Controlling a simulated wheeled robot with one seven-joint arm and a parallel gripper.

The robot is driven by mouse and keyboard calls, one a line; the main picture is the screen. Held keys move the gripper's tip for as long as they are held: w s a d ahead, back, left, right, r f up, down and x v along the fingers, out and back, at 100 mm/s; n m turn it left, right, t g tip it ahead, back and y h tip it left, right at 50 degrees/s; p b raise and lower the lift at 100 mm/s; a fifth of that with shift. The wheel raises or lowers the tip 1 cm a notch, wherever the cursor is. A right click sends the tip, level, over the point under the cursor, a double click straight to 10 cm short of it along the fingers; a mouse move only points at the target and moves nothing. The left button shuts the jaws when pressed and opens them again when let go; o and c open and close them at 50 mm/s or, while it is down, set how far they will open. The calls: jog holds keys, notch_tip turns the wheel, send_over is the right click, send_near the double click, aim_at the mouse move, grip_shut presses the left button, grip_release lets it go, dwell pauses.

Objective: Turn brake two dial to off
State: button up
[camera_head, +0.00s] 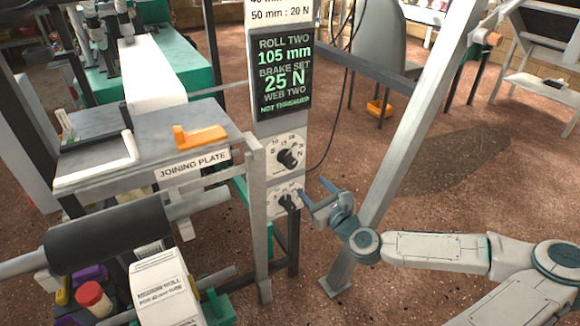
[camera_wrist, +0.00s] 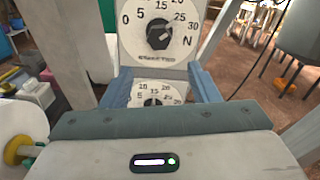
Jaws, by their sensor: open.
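An upper dial with a black knob (camera_head: 289,159) and a white numbered face marked N is on the grey post. My gripper (camera_head: 313,188) is open and empty, close in front of the post near the lower dial. In the wrist view its two blue fingers (camera_wrist: 160,88) frame the lower dial, whose bottom is hidden by my gripper.
A screen (camera_head: 284,75) above the dials reads brake set 25 N, web two not threaded. The joining plate table (camera_head: 100,150) with an orange tool (camera_head: 200,135) is left of the post. A slanted grey beam (camera_head: 405,150) stands right of my gripper. A thin black cable hangs nearby.

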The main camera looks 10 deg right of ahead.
aim_at(293, 166)
jog(key=b+x, duration=0.1)
jog(key=x, duration=1.2)
jog(key=shift+w+a+f, duration=0.1)
jog(key=shift+w+a, duration=0.05)
jog(key=shift+w, duration=0.15)
jog(key=c, duration=1)
